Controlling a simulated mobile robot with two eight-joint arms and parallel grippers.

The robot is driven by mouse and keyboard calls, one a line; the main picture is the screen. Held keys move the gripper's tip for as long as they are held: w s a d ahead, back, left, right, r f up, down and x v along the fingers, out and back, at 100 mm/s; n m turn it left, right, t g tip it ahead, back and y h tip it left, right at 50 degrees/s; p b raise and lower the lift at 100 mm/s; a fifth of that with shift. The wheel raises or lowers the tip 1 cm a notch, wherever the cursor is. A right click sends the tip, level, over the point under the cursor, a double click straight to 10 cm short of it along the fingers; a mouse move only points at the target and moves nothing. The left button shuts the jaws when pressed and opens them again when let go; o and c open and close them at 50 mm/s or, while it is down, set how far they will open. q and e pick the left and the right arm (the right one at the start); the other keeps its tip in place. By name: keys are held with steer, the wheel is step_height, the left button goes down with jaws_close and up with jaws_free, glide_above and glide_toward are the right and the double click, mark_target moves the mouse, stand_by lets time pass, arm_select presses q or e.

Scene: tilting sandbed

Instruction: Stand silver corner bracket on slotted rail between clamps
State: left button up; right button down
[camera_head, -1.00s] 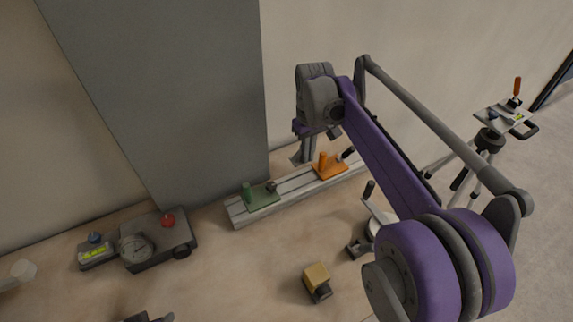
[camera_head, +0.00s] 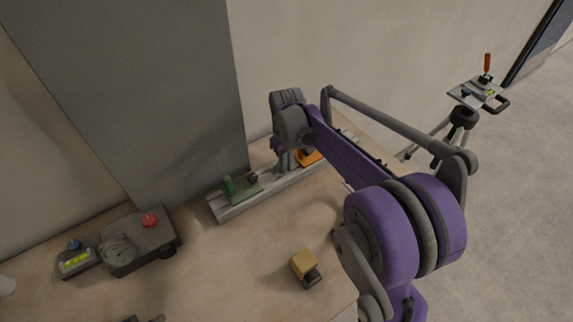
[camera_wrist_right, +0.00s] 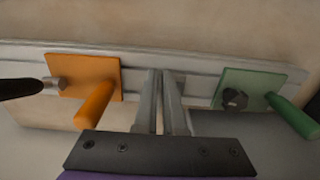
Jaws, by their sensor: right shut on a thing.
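The slotted rail (camera_head: 222,211) lies along the back of the table; it also shows in the right wrist view (camera_wrist_right: 20,57). The green clamp (camera_head: 243,190) is on its left part, and the orange clamp (camera_head: 308,157) is farther right. In the right wrist view the orange clamp (camera_wrist_right: 95,75) is left and the green clamp (camera_wrist_right: 245,84) right. My right gripper (camera_head: 284,163) is between the clamps, pointing down at the rail. It is shut on a slim grey piece (camera_wrist_right: 163,78), apparently the silver bracket, mostly hidden by the fingers. Contact with the rail cannot be told. My left gripper is not in view.
A yellow block with a dark end (camera_head: 303,265) lies at the front right. A grey case with a red knob (camera_head: 150,220), a round gauge (camera_head: 118,251) and a level (camera_head: 77,262) are at left. A tripod with a plate (camera_head: 478,95) stands off the table. The table's middle is clear.

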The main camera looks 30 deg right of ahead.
steer(key=shift+f, duration=0.2)
steer(key=c, duration=1)
jaws_free()
steer(key=shift+r, duration=0.2)
step_height(320, 180, up, 12)
steer(key=p, duration=0.1)
